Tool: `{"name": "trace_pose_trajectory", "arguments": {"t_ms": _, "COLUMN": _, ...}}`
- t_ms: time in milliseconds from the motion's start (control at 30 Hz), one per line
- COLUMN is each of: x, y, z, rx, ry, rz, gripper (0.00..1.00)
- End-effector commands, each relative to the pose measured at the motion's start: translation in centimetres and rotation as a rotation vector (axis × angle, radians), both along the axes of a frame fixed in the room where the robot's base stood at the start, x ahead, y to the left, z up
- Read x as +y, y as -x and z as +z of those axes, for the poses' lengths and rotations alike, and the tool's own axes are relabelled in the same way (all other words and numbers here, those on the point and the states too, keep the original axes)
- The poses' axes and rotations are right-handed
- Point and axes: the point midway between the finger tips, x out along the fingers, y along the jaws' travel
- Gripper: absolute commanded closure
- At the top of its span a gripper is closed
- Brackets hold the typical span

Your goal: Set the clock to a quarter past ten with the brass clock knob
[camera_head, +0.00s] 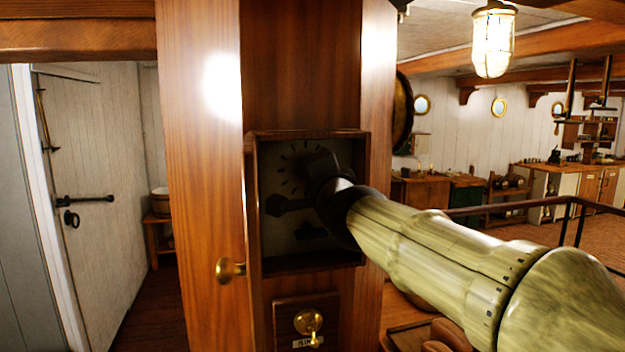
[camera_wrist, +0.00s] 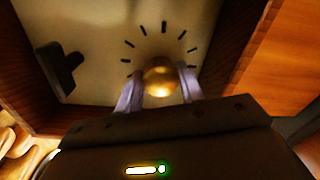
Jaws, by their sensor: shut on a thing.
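The clock face (camera_head: 283,180) is a pale panel with short dark marks, set back inside a wooden case on a column. My gripper (camera_head: 322,178) reaches into the case from the right and covers part of the face. In the wrist view my gripper (camera_wrist: 160,86) has its two pale fingers on either side of the round brass clock knob (camera_wrist: 160,76), shut on it. The dark hour marks fan out around the knob on the clock face (camera_wrist: 105,25). I cannot make out the clock's hands or the time. The knob is hidden in the head view.
The wooden case (camera_head: 255,265) has raised walls close around my gripper. A dark block (camera_wrist: 60,70) sticks out of the panel beside the marks. A railing (camera_head: 580,220) stands at right.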

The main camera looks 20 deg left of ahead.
Motion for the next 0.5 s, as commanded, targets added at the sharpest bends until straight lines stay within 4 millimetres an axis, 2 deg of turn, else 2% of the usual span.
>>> {"name": "trace_pose_trajectory", "arguments": {"t_ms": 200, "x": -0.03, "y": -0.06, "z": -0.15, "rx": 0.066, "ry": -0.105, "rz": -0.001, "gripper": 0.85}}
{"name": "trace_pose_trajectory", "arguments": {"t_ms": 500, "x": -0.03, "y": -0.07, "z": -0.13, "rx": 0.1, "ry": -0.157, "rz": -0.001, "gripper": 0.85}}
